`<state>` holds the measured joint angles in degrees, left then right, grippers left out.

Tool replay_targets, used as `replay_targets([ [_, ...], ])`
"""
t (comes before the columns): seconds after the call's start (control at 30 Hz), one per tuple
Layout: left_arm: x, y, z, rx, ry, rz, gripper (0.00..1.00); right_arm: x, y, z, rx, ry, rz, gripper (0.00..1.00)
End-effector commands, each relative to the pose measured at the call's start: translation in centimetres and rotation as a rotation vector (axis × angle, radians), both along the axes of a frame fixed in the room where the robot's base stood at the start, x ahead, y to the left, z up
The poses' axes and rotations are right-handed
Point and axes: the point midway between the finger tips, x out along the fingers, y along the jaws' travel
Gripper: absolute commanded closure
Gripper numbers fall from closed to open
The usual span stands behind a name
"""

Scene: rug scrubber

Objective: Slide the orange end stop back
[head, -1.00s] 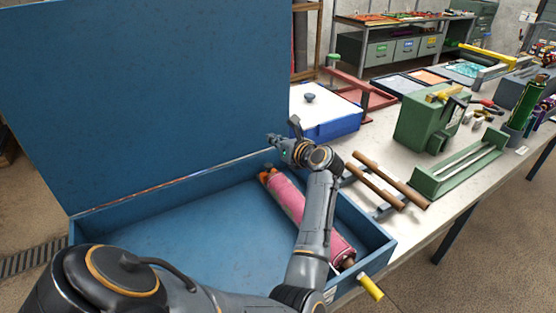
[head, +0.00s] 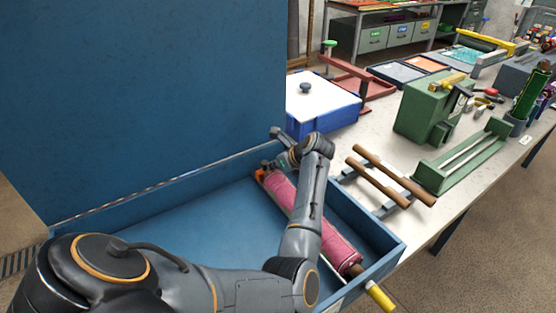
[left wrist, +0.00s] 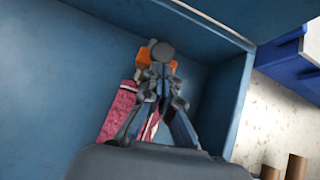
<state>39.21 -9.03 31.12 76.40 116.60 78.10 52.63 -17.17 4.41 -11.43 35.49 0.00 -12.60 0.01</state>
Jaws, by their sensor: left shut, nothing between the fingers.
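The orange end stop (head: 261,175) sits at the far end of a pink roller (head: 318,228) inside the blue box. In the left wrist view orange parts (left wrist: 144,57) show on both sides of a round grey knob, just beyond my fingertips, with the pink roller (left wrist: 118,112) below them. My left gripper (head: 274,163) is shut and empty. It reaches down into the box right beside the end stop; the left wrist view shows the gripper (left wrist: 158,78) partly covering it. I cannot tell whether they touch. My right gripper is not in view.
The blue box (head: 375,235) has walls around the roller and a tall raised lid (head: 150,90). A yellow handle (head: 380,296) sticks out at its front right. A blue, white-topped case (head: 322,103), wooden rods (head: 390,175) and a green machine (head: 425,115) stand on the bench.

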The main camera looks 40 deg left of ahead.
Motion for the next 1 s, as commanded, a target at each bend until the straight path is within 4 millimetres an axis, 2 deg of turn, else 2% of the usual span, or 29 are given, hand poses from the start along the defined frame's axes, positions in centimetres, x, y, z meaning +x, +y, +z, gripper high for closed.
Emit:
replay_targets([
  [0.13,-0.1,0.2,-0.4,0.001,0.000,0.000,1.00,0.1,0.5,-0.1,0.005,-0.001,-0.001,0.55],
  [0.43,-0.1,0.2,-0.4,0.001,0.000,0.000,1.00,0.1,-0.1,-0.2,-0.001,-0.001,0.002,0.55],
  [0.7,0.8,3.3,-0.8,0.002,-0.002,0.002,1.00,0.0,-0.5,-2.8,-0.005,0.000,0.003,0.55],
  [1.0,1.0,4.1,-0.5,0.000,0.002,-0.001,1.00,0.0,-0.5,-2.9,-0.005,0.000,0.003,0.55],
])
